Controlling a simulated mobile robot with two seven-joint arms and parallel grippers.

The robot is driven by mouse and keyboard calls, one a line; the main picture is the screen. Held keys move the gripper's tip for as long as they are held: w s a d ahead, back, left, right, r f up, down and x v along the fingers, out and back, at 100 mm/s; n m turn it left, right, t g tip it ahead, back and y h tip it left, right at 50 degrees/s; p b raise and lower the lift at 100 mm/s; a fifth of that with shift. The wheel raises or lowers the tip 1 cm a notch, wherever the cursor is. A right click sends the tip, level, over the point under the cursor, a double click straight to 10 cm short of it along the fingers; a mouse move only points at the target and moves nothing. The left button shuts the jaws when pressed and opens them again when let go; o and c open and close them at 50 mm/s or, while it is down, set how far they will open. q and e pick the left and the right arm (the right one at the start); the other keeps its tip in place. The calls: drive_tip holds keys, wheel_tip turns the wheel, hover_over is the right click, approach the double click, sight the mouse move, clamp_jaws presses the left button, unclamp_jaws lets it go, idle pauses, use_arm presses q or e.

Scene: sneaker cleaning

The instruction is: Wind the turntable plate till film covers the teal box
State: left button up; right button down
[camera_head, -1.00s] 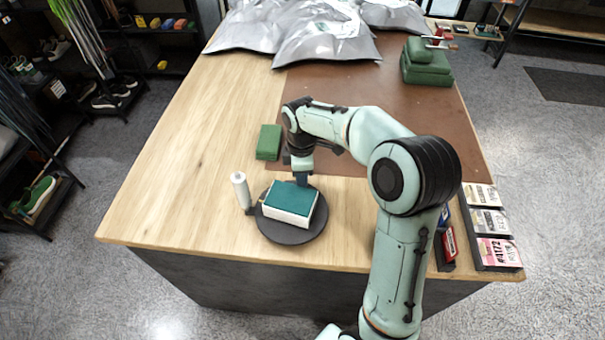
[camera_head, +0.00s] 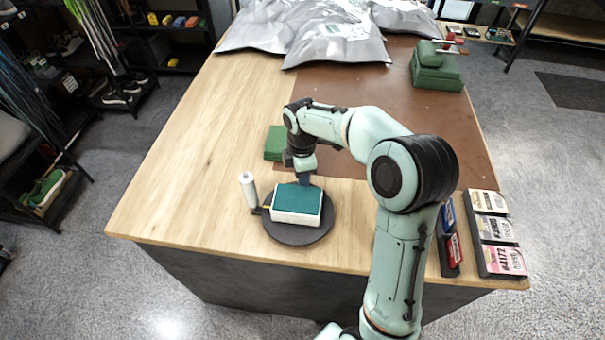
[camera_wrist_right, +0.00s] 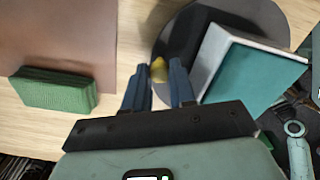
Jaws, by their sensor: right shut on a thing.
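The round dark turntable plate (camera_head: 290,237) lies near the table's front edge. A white box with a teal top (camera_head: 298,198) sits on it, also seen in the right wrist view (camera_wrist_right: 255,75). A white film roll (camera_head: 249,189) stands upright at the plate's left. I cannot make out film on the box. My right gripper (camera_head: 304,181) is down at the plate's far rim, behind the box. In the right wrist view its fingers (camera_wrist_right: 160,68) are shut around a small yellow piece (camera_wrist_right: 159,70) at the plate. My left gripper is not in view.
A green block (camera_head: 275,142) lies behind the roll, and stacked green blocks (camera_head: 436,72) stand at the far right. Grey bags (camera_head: 310,35) cover the back. Tags in a dark rack (camera_head: 497,232) line the right edge. The table's left side is clear.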

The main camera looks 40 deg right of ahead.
drive_tip(key=c, duration=0.9)
unclamp_jaws()
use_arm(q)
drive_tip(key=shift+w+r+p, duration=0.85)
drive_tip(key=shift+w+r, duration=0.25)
use_arm(e)
wheel_tip(320, 180, up, 14)
drive_tip(key=shift+f, duration=0.25)
